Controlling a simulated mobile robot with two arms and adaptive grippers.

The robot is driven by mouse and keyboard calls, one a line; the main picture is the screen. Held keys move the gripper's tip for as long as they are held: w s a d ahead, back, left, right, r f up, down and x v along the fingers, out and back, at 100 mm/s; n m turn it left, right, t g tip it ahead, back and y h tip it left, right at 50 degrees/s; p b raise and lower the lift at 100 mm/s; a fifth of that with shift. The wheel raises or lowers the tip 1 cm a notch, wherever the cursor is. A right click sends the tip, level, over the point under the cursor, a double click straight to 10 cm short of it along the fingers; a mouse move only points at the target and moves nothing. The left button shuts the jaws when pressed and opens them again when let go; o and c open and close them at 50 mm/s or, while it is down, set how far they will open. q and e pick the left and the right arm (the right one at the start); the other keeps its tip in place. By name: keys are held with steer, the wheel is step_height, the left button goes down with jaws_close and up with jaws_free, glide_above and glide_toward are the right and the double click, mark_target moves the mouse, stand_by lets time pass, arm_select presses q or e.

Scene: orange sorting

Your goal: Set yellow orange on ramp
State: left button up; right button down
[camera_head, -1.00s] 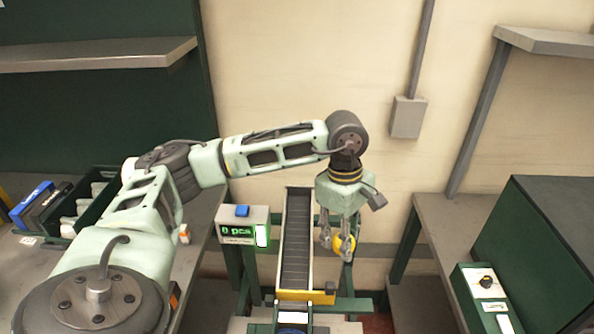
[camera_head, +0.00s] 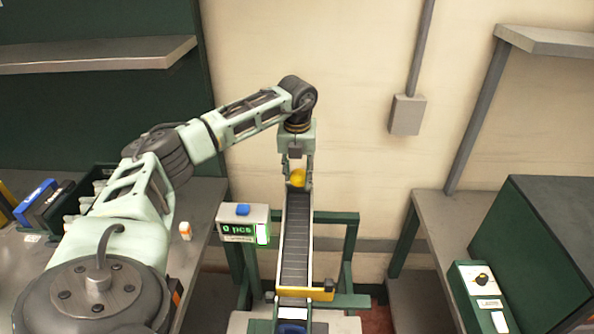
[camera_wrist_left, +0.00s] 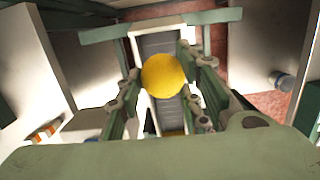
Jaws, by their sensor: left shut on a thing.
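The yellow orange (camera_head: 298,178) is between the fingers of my left gripper (camera_head: 298,180), at the far upper end of the ramp (camera_head: 295,245). The left gripper points down and is shut on the orange. In the left wrist view the orange (camera_wrist_left: 163,75) sits between the two fingers (camera_wrist_left: 163,95), with the ramp's dark ribbed surface (camera_wrist_left: 158,42) behind it. Whether the orange touches the ramp cannot be told. My right gripper is in neither view.
A counter box reading "0 pcs" (camera_head: 243,226) with a blue button stands left of the ramp. A yellow bar (camera_head: 305,294) crosses the ramp's near end. A grey shelf table (camera_head: 448,230) and a green box (camera_head: 480,290) stand at the right.

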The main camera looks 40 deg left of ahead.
arm_select(q)
steer(key=shift+a, duration=0.15)
steer(key=shift+f+b, duration=0.7)
steer(key=shift+f, duration=0.15)
step_height(320, 180, down, 5)
steer(key=b, duration=0.3)
steer(key=shift+r, duration=0.1)
steer(key=shift+f+b, duration=0.4)
steer(key=shift+f, duration=0.3)
steer(key=o, duration=1.3)
steer(key=shift+c, duration=0.2)
steer(key=shift+r+p, duration=3.4)
steer(key=shift+r, duration=1.15)
